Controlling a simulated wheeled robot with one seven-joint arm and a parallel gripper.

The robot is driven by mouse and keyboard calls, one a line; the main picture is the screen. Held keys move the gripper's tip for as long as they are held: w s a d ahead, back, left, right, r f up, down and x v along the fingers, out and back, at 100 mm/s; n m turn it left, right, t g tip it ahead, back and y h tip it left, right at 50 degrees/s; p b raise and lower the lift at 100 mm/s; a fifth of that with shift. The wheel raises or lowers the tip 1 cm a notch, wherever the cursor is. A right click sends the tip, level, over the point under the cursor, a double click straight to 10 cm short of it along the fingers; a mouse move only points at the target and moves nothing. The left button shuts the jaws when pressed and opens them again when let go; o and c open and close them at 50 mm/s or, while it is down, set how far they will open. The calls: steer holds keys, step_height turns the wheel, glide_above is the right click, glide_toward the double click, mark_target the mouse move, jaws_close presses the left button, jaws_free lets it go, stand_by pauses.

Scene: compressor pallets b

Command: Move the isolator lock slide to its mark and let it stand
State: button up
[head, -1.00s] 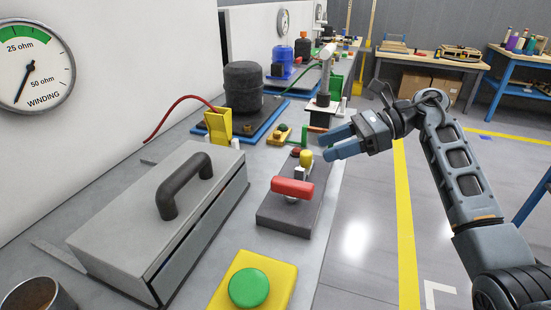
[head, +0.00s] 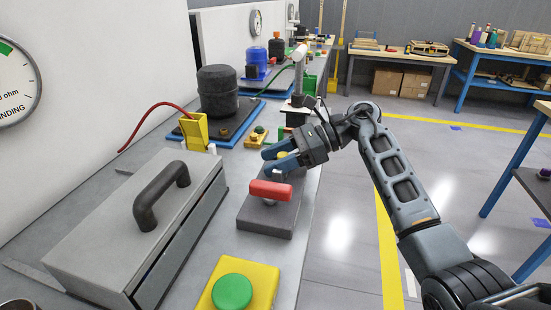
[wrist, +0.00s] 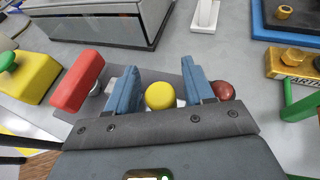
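The isolator is a dark grey block (head: 266,218) on the bench with a red bar handle (head: 270,190). In the wrist view the red handle (wrist: 78,82) is at left, a round yellow knob (wrist: 159,96) in the middle and a dark red ball (wrist: 223,90) at right. I take the yellow knob to be the lock slide's grip. My gripper (head: 266,160) is open over the block's far end. In the wrist view its blue fingers (wrist: 160,78) stand either side of the yellow knob, with a gap visible at right. The fingers hide the knob in the head view; no mark is discernible.
A grey case with a black handle (head: 160,195) stands left of the block. A green button on a yellow base (head: 232,292) is in front. A yellow part (head: 194,130) and a black compressor (head: 219,90) are behind. Open floor lies right of the bench.

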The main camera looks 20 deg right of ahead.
jaws_close()
stand_by(0.3)
steer(key=shift+s+a, duration=0.45)
steer(key=shift+s, duration=0.15)
steer(key=shift+s+a, duration=0.4)
steer(key=shift+s, duration=0.2)
steer(key=shift+o, duration=0.4)
jaws_free()
steer(key=shift+d, duration=0.1)
